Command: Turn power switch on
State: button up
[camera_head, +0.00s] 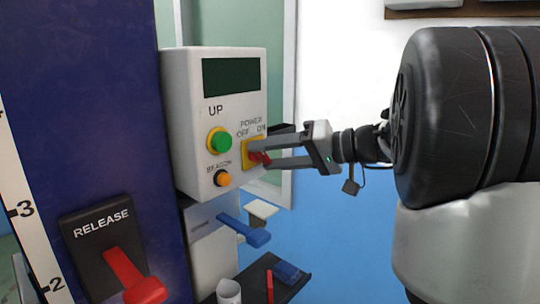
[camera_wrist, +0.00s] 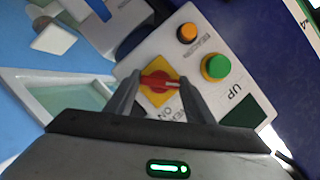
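The power switch is a red rotary knob (camera_head: 259,158) on a yellow plate (camera_head: 249,152), labelled POWER, OFF and ON, on the white control box (camera_head: 190,130). In the wrist view the red knob (camera_wrist: 158,82) lies between my gripper's two fingers. My gripper (camera_head: 262,150) comes in from the right with fingers apart, one above and one below the knob in the head view. The fingertips are close to the box face. I cannot tell whether they touch the knob. The near finger and knob partly hide the plate.
The box also carries a green UP button (camera_head: 221,141), an orange BEACON button (camera_head: 222,179) and a dark display (camera_head: 231,77). A red RELEASE lever (camera_head: 132,277) is on the blue column at left. Below are a blue lever (camera_head: 244,231) and a dark tray (camera_head: 256,281).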

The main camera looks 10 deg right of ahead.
jog(key=shift+c, duration=0.8)
jog(key=shift+f+b, duration=0.1)
jog(key=shift+b, duration=0.2)
jog(key=shift+d+f+m+y+b, duration=0.15)
jog(key=shift+m+y+b, duration=0.45)
jog(key=shift+m, duration=0.4)
jog(key=m+y, duration=0.1)
jog(key=m, duration=0.1)
jog(key=m+b, duration=0.1)
jog(key=m, duration=0.1)
jog(key=shift+m+t+y, duration=0.3)
jog(key=shift+y, duration=0.1)
jog(key=m+t+y, duration=0.1)
jog(key=m, duration=0.3)
jog(key=shift+f+m+t+y+p, duration=0.15)
jog(key=shift+m+t, duration=0.25)
jog(key=shift+m, duration=0.7)
jog(key=shift+m+t+y+p, duration=0.2)
jog(key=shift+m+t, duration=0.2)
jog(key=shift+m, duration=0.7)
jog(key=o, duration=1.1)
jog(key=shift+c, duration=0.2)
